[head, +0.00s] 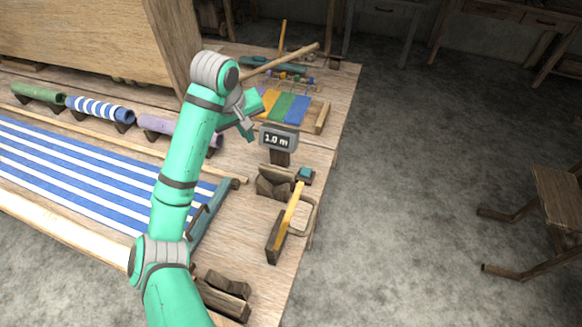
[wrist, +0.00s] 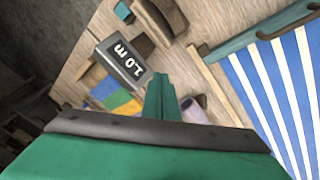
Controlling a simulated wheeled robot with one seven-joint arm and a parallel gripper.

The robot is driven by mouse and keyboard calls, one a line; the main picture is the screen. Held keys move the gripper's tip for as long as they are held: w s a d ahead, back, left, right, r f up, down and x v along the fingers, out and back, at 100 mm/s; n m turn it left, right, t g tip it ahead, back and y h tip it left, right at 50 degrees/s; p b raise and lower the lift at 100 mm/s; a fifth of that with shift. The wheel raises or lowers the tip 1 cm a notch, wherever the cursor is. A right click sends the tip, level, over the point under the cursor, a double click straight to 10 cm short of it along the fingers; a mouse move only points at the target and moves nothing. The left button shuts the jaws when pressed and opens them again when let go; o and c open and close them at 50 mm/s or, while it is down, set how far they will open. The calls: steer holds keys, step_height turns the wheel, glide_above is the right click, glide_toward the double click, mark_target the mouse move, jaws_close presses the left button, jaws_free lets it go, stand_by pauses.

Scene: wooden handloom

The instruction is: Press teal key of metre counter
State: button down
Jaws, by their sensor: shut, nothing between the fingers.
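The metre counter (head: 278,140) is a grey box on a short post, and its display reads 1.0 m. It also shows left of my fingers in the wrist view (wrist: 123,61). The teal key (head: 305,174) is a small block on a dark base, just below and right of the display; in the wrist view it shows near the top edge (wrist: 123,11). My gripper (head: 247,130) is just left of the counter display and apart from the teal key. Its fingers (wrist: 160,82) are together and empty. Nothing covers the key.
Blue-and-white striped cloth (head: 90,170) lies on the loom at left. A yellow-handled tool (head: 288,218) leans close to the key. Coloured strips (head: 283,107) lie behind the counter. Open floor (head: 420,170) lies to the right.

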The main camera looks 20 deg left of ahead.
steer(key=w+d+f+m, duration=0.2)
steer(key=d+m, duration=0.6)
steer(key=d, duration=0.7)
steer(key=shift+w+d+m, duration=0.3)
steer(key=shift+w+d, duration=0.05)
steer(key=shift+w, duration=0.05)
glide_above(307, 173)
steer(key=s, duration=0.1)
step_height(307, 173, down, 12)
steer(key=shift+f, duration=0.75)
